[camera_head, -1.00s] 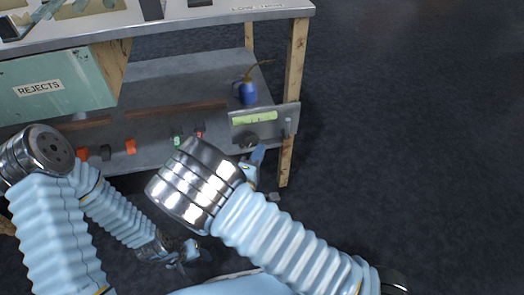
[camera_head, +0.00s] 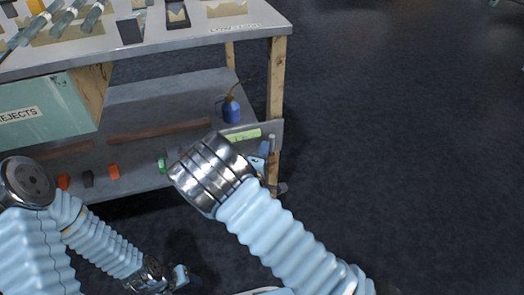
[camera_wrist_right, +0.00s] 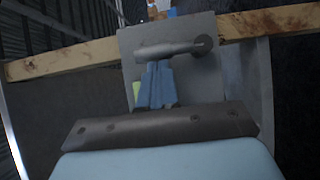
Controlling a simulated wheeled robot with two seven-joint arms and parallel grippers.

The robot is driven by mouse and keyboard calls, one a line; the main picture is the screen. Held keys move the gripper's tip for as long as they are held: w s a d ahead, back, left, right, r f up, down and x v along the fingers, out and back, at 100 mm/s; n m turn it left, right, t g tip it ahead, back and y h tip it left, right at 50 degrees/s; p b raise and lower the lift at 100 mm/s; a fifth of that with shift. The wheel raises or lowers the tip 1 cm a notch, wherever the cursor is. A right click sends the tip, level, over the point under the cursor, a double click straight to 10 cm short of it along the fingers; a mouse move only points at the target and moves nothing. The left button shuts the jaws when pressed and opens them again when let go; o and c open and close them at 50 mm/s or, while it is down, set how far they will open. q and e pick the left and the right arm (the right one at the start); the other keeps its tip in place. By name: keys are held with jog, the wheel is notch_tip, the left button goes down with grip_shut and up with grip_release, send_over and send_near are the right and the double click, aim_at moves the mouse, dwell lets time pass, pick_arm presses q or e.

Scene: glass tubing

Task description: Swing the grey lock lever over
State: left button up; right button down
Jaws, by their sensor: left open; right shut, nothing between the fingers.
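The grey lock lever (camera_wrist_right: 172,48) is a rounded bar with a round pivot at its right end in the right wrist view. It lies across a flat grey plate (camera_wrist_right: 125,50). In the head view the plate, with a yellow-green label (camera_head: 243,134), is at the bench's front right leg, and the lever (camera_head: 271,144) shows as a short upright bar. My right gripper (camera_wrist_right: 158,68) is shut and empty, its blue fingertips right at the lever's near edge; contact cannot be told. It is partly hidden in the head view (camera_head: 263,150). My left gripper (camera_head: 182,275) is open, low and away.
The lower shelf (camera_head: 150,105) holds a blue oil can (camera_head: 231,109), brown bars and small coloured parts. A green REJECTS bin (camera_head: 45,110) hangs at left. The bench top (camera_head: 185,42) carries glass tubes. Open dark floor (camera_head: 400,130) lies to the right.

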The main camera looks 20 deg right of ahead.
jog(key=shift+d+r+p, duration=0.1)
jog(key=shift+d+p, duration=0.05)
jog(key=shift+p, duration=0.2)
